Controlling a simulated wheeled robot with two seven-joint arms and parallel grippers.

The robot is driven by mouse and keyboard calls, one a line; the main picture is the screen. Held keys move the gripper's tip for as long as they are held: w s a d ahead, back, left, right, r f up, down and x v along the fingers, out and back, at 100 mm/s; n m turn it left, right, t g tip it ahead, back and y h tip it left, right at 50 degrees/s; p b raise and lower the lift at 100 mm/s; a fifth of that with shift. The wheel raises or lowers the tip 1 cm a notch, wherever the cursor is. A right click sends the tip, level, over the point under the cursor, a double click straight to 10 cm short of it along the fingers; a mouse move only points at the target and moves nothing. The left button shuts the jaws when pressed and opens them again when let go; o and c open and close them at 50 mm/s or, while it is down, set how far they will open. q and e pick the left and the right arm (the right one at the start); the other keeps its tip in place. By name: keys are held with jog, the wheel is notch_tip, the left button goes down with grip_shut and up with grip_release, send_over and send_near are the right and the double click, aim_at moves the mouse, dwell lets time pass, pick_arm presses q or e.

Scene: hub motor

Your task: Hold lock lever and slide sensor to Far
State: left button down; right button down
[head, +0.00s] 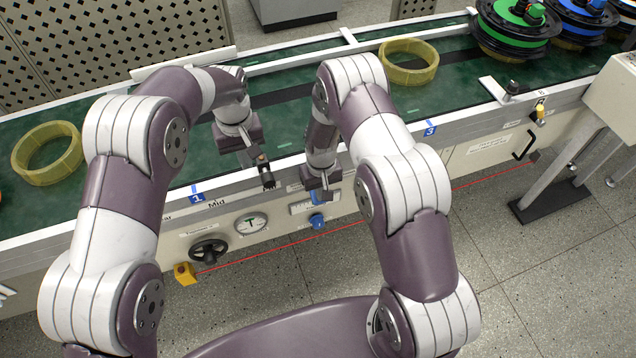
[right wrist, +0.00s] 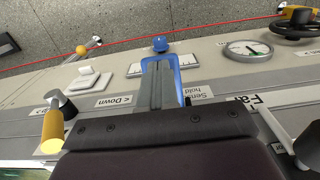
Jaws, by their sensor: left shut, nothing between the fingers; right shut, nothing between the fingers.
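My right gripper (head: 325,193) points down at the conveyor's front panel. In the right wrist view its shut grey fingers (right wrist: 160,85) lie over a blue U-shaped part (right wrist: 180,75), which looks like the lock lever, beside a "Sensor hold" label (right wrist: 195,92). Contact with it cannot be told. My left gripper (head: 268,180) is shut at the rail's front edge, right of the "Mid" label (head: 216,204). The "Far" label (right wrist: 243,103) shows in the right wrist view. A black-ended part (right wrist: 309,145) is cut off at that view's right edge; whether it is the sensor cannot be told.
The panel carries a black handwheel (head: 209,252), a gauge (head: 251,224) and a blue knob (head: 317,221). Yellow rings (head: 408,62) and (head: 47,152) lie on the green belt. Motor hubs (head: 512,30) stand at the far right. A grey stand (head: 570,170) is on the right.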

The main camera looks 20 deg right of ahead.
notch_tip(320, 180, up, 8)
jog(key=p, duration=0.5)
jog(key=shift+s+p, duration=0.25)
jog(key=shift+p, duration=0.05)
